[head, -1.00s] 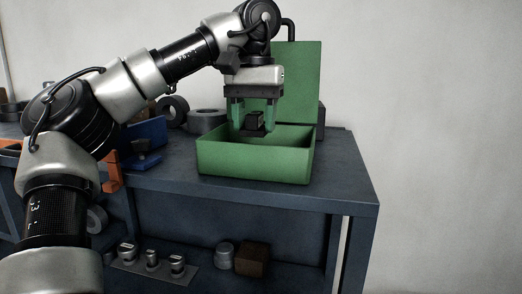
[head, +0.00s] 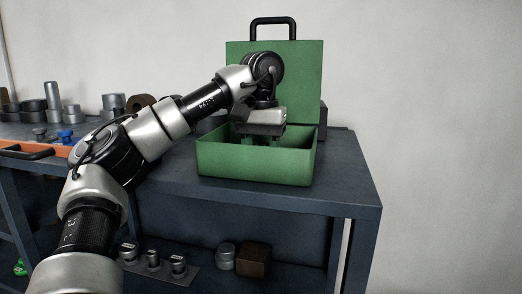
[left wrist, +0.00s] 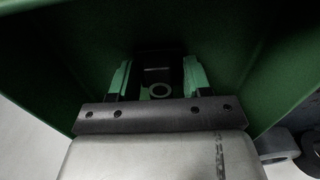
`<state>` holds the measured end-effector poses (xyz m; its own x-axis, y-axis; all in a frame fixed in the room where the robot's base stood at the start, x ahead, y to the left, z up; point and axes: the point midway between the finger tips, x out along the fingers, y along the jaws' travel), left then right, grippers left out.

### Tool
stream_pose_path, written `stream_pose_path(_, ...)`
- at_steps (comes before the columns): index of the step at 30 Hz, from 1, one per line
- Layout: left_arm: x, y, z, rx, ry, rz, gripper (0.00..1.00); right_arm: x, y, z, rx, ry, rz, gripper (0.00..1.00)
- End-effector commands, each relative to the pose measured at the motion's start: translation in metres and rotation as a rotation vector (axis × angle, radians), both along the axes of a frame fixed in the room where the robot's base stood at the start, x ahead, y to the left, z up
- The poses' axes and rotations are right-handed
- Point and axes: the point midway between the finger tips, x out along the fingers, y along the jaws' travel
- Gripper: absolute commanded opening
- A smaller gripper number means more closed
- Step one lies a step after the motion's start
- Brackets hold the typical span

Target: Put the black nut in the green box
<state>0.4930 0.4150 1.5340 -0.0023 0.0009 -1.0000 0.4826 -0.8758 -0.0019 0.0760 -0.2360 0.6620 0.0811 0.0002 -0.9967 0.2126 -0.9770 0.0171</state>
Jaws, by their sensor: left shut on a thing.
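The green box (head: 254,164) stands on the dark blue workbench with its lid (head: 305,85) open upright behind it. My left gripper (head: 262,142) reaches down into the box, and the front wall hides its fingertips in the head view. In the left wrist view the gripper (left wrist: 158,82) is shut on the black nut (left wrist: 158,76), a dark block with a round ring showing, between its green-tipped fingers. Green walls surround it there. Whether the nut touches the box floor cannot be told. My right gripper is not in view.
The workbench top (head: 345,175) is clear right of the box. Metal cylinders and pots (head: 54,100) stand at the back left, near an orange edge (head: 30,152). Metal parts and a brown block (head: 252,260) sit on the lower shelf.

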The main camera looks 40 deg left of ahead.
Motion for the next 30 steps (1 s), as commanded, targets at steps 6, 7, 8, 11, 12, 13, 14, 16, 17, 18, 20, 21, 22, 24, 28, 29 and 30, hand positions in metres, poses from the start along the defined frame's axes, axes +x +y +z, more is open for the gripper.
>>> stream_pose_path(6, 0.0, 0.0, -0.002, 0.0, -0.001, -0.001, 0.11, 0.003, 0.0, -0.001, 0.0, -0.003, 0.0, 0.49)
stream_pose_path(7, 0.0, 0.0, -0.003, 0.0, 0.0, -0.001, 0.5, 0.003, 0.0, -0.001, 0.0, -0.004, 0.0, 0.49)
stream_pose_path(8, 0.0, 0.0, -0.003, 0.0, 0.0, 0.0, 0.55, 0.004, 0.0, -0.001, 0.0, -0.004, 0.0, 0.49)
stream_pose_path(11, 0.0, 0.0, -0.002, 0.0, 0.0, 0.0, 0.7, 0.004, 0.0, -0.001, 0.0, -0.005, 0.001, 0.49)
stream_pose_path(12, 0.0, 0.0, -0.002, 0.0, 0.0, 0.0, 0.74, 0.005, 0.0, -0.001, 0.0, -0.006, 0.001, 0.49)
stream_pose_path(13, 0.0, 0.0, -0.002, 0.0, 0.0, 0.0, 0.74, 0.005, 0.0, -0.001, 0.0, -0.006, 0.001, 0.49)
stream_pose_path(14, 0.0, 0.0, -0.002, 0.0, 0.0, 0.0, 0.74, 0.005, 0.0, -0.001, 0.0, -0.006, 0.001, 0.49)
stream_pose_path(16, 0.0, 0.0, -0.002, 0.0, 0.0, 0.0, 0.74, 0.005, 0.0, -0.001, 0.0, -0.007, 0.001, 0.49)
stream_pose_path(17, 0.0, 0.0, -0.002, 0.0, 0.0, 0.0, 0.74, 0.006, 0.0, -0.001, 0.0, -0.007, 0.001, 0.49)
stream_pose_path(18, 0.0, 0.0, -0.002, 0.0, 0.0, 0.0, 0.74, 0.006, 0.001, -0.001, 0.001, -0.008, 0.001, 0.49)
stream_pose_path(20, 0.0, 0.0, -0.001, 0.0, 0.0, 0.0, 0.74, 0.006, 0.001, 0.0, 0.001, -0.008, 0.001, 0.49)
stream_pose_path(21, 0.0, 0.0, 0.0, 0.0, -0.001, 0.0, 0.74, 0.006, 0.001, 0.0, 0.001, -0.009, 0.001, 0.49)
stream_pose_path(22, 0.0, 0.0, 0.002, 0.0, -0.001, 0.0, 0.74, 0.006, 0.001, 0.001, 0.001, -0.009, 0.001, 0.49)
stream_pose_path(24, 0.001, -0.001, 0.006, 0.002, -0.001, 0.0, 0.74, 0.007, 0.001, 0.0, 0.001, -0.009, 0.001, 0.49)
stream_pose_path(28, 0.0, -0.001, 0.022, 0.002, -0.004, 0.001, 0.74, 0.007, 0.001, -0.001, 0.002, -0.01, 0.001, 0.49)
stream_pose_path(29, 0.0, -0.001, 0.027, 0.004, -0.005, 0.002, 0.74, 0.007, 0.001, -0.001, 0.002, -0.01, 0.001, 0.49)
stream_pose_path(30, 0.0, -0.001, 0.034, 0.004, -0.005, 0.002, 0.74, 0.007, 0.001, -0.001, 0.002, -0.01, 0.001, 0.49)
